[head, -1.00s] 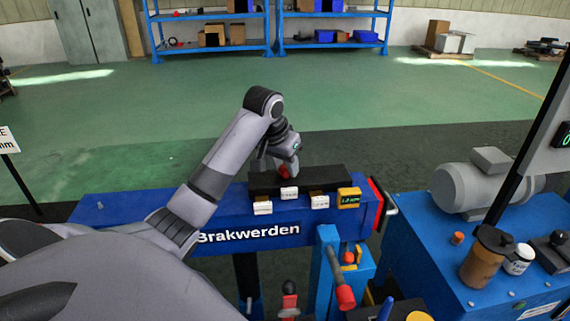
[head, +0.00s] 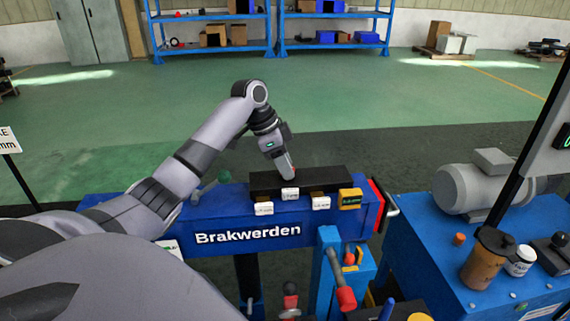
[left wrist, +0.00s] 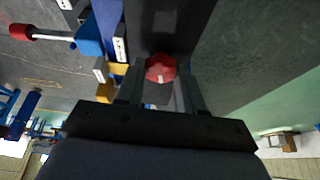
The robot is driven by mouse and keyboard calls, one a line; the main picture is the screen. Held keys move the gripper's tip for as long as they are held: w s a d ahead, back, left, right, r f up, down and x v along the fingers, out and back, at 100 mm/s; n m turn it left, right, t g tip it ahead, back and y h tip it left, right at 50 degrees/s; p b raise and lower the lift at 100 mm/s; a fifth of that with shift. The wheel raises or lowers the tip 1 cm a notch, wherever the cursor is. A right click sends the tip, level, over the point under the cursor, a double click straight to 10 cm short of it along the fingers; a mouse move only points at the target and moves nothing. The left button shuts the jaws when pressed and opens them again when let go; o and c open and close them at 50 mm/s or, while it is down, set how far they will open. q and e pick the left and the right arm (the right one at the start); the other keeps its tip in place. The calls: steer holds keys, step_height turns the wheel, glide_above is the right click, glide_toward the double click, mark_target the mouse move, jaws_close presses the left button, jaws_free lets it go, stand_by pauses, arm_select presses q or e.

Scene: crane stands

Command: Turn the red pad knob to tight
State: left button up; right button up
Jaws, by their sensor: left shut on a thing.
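The red pad knob (left wrist: 160,68) sits between the two fingers of my left gripper (left wrist: 158,88) in the left wrist view, with a small white mark on its face. In the head view my left gripper (head: 290,172) points down at the black block (head: 325,180) on the blue beam, and its fingers are shut on the knob. Only a little red of the knob shows there. My right gripper is not in view.
White tags and a yellow display (head: 350,198) hang on the front of the black block. A red-tipped lever (head: 345,297) stands in front of the beam. A blue bench (head: 470,285) with a grey motor (head: 472,187) and bottles is at the right.

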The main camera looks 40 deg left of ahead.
arm_select(q)
steer(key=m, duration=0.2)
steer(key=m+g+h, duration=0.1)
steer(key=m, duration=0.1)
steer(key=shift+w+a+r+m, duration=0.1)
steer(key=shift+w+r+m, duration=0.1)
steer(key=shift+m, duration=0.1)
steer(key=m+g, duration=0.1)
steer(key=m, duration=0.2)
steer(key=shift+m+g+h, duration=0.3)
steer(key=shift+m+g, duration=0.1)
steer(key=m+g, duration=0.1)
steer(key=m, duration=0.3)
steer(key=shift+w+f+g, duration=0.1)
steer(key=shift+w+g, duration=0.1)
steer(key=shift+g, duration=0.2)
steer(key=shift+m+g+y+b, duration=0.45)
steer(key=shift+m+b, duration=0.2)
steer(key=shift+m, duration=1.35)
steer(key=o, duration=1)
steer(key=shift+o, duration=0.2)
